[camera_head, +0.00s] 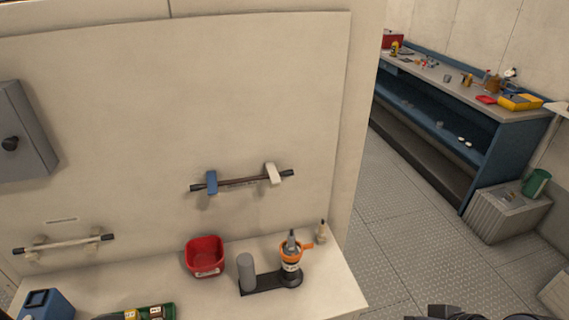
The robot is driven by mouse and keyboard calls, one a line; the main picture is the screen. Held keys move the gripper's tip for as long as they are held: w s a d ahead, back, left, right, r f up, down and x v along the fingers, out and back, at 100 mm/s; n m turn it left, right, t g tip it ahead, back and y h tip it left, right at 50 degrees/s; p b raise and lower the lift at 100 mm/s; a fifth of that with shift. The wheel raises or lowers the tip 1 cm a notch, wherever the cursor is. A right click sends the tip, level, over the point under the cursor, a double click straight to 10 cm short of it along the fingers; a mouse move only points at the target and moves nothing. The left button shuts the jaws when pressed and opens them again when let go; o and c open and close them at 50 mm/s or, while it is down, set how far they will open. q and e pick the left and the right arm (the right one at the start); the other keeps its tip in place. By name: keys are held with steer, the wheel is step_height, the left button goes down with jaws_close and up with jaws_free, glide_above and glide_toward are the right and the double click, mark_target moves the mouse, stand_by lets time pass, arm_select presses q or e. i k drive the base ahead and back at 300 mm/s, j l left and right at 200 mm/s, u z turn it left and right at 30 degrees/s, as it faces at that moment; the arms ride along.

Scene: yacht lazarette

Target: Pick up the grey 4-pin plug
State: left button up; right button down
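On the light counter (345,290) a black two-seat base (266,284) carries a plain grey cylinder (246,272) on its left. On its right stands a round holder with an orange collar (291,253), out of which a slim grey piece (291,240) rises. I cannot make out pins on either grey thing, so I cannot tell which is the 4-pin plug. No gripper fingers show. A dark piece of my own body only just enters at the bottom right edge, away from the counter.
A red bin (205,257) stands left of the base, a small beige fitting (322,231) right of it. A blue box (46,305) and a green item (143,312) lie front left. A rail with clips (240,183) is on the wall. A blue workbench (490,135) stands beyond open floor.

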mark_target(290, 248)
steer(key=l+u, duration=0.25)
steer(key=u, duration=0.25)
steer(key=l+u, duration=0.2)
steer(key=u, duration=0.3)
steer(key=k+l+u, duration=0.1)
steer(key=u, duration=0.4)
steer(key=l, duration=0.1)
